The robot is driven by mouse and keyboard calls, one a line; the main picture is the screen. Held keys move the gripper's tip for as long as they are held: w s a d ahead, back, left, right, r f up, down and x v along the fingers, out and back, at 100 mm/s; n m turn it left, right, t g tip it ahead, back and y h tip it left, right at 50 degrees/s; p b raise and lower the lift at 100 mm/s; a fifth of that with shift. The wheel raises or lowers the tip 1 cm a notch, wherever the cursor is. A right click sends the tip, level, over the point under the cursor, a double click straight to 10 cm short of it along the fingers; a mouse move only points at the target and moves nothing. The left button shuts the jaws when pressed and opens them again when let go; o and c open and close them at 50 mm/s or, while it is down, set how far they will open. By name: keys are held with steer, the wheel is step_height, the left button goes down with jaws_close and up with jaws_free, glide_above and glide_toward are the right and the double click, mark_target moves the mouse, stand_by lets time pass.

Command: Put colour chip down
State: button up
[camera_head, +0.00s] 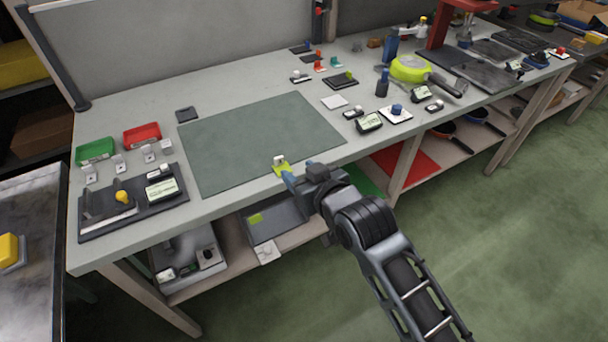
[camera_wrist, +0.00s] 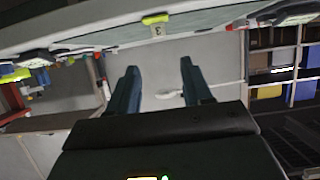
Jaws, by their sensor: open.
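The colour chip (camera_head: 280,168) is a small yellow-green piece with a pale block on it. It sits at the front edge of the dark green mat (camera_head: 250,140) on the workbench. My gripper (camera_head: 289,179) is just in front of it, at the bench's front edge. In the wrist view the chip (camera_wrist: 155,20) shows beyond the fingertips, with a dark mark on its pale part. My gripper (camera_wrist: 158,66) is open there, with nothing between its fingers. The chip appears apart from both fingers.
Left of the mat are a green tray (camera_head: 95,151), a red tray (camera_head: 142,135) and a dark board (camera_head: 130,208) with a yellow knob. A yellow-green pan (camera_head: 409,68) and small devices stand to the right. Most of the mat is clear.

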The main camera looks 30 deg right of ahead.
steer(key=shift+s+r, duration=0.25)
steer(key=shift+s, duration=0.25)
steer(key=s+f, duration=0.3)
steer(key=s, duration=1.8)
steer(key=s+r, duration=0.4)
steer(key=s, duration=0.4)
steer(key=s+r+t, duration=0.1)
steer(key=s+r, duration=0.4)
steer(key=s, duration=0.4)
steer(key=shift+r, duration=0.25)
steer(key=shift+s+r, duration=0.4)
steer(key=shift+s, duration=0.05)
steer(key=shift+c, duration=1.1)
steer(key=shift+w, duration=0.1)
